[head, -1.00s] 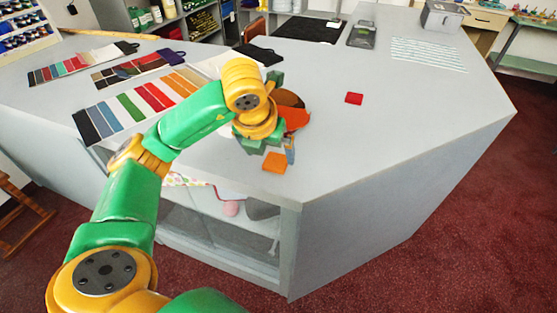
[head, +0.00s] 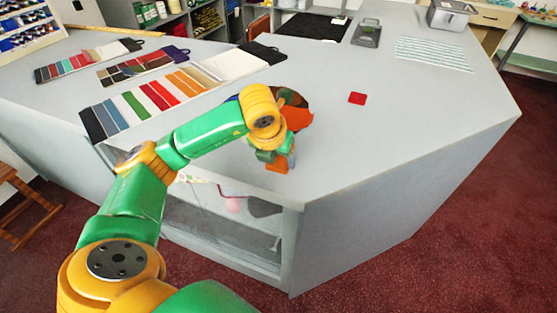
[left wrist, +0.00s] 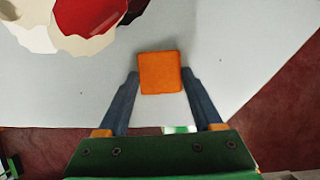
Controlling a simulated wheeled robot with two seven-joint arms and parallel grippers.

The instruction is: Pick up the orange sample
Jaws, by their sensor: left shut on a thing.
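The orange sample (left wrist: 160,72) is a flat square with rounded corners, seen between the two fingertips in the left wrist view. My left gripper (left wrist: 160,80) is shut on it, one grey finger at each side. In the head view the orange sample (head: 277,166) shows partly, near the counter's front edge, with my left gripper (head: 287,160) over it and hiding part of it. I cannot tell whether it is lifted off the counter. My right gripper is in neither view.
A red sample (head: 357,98) lies apart to the right on the grey counter (head: 400,130). A heap of scraps (head: 298,118) lies just behind my left gripper. Swatch cards (head: 150,103) lie on the left. The counter's right part is mostly clear.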

